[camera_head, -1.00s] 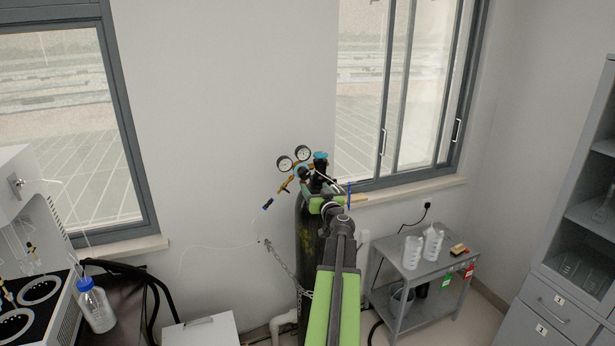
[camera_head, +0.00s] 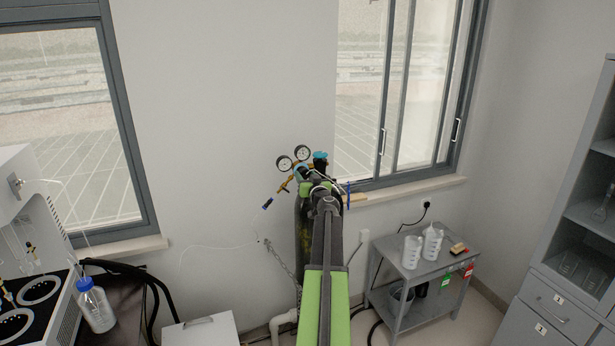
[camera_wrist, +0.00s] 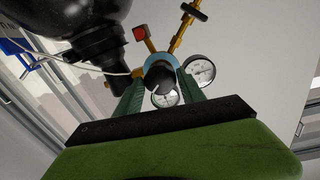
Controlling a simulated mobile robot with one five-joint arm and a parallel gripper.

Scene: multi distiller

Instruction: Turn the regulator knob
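The regulator, with a blue body (camera_wrist: 160,60), brass fittings and two round gauges, sits at the top of a dark gas cylinder (camera_head: 303,232). In the head view the gauges (camera_head: 285,162) show left of my arm. The dark regulator knob (camera_wrist: 159,78) faces the wrist camera in front of the blue body. My gripper (camera_wrist: 160,84) is open, with one green finger on each side of the knob. Whether the fingers touch it cannot be told. In the head view my arm hides the knob and most of the gripper.
A black valve part (camera_wrist: 97,48) with a pale tube is close to the left finger in the wrist view. A chain (camera_head: 284,268) hangs beside the cylinder. A grey cart (camera_head: 425,262) with white bottles stands to the right, and a window is behind.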

